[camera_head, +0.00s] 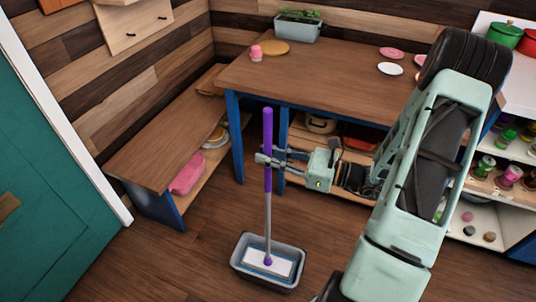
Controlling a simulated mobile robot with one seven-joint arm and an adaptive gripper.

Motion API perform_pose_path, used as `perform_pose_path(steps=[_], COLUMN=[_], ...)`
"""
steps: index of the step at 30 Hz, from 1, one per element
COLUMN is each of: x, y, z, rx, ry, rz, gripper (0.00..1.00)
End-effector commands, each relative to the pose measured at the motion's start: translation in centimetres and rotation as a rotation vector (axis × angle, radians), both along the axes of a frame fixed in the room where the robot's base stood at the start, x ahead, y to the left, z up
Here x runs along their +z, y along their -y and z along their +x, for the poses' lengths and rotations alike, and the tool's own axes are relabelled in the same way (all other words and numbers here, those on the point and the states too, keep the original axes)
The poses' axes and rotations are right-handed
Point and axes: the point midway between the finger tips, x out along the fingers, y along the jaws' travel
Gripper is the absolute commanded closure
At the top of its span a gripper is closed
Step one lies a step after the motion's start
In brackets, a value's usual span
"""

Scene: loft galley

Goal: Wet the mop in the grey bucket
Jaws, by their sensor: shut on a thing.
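The mop stands nearly upright, with a purple grip (267,130), a grey lower shaft and a flat white head (276,264). My gripper (265,160) is shut on the purple grip, reaching in from the right. The grey bucket (240,269) is a rectangular tub on the floor. The mop head is within the bucket's outline, over or in its blue inside. I cannot tell whether the head touches water or the bucket's bottom.
A wooden table (310,75) with blue legs stands behind the mop. A low bench (155,160) runs along the left wall near a teal door (50,200). Open shelves (485,205) with jars are at the right. Wooden floor (185,265) is clear left of the bucket.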

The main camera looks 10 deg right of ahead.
Motion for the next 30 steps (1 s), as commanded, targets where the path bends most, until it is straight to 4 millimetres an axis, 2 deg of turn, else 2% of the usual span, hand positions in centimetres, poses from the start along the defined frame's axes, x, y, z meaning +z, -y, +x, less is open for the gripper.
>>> perform_pose_path(steps=[16,30], x=[0.1,3.8], y=[0.0,0.0], z=[0.0,0.0], rx=[0.000,0.000], ry=[-0.002,0.001], rz=[-0.001,0.001], gripper=[1.00,1.00])
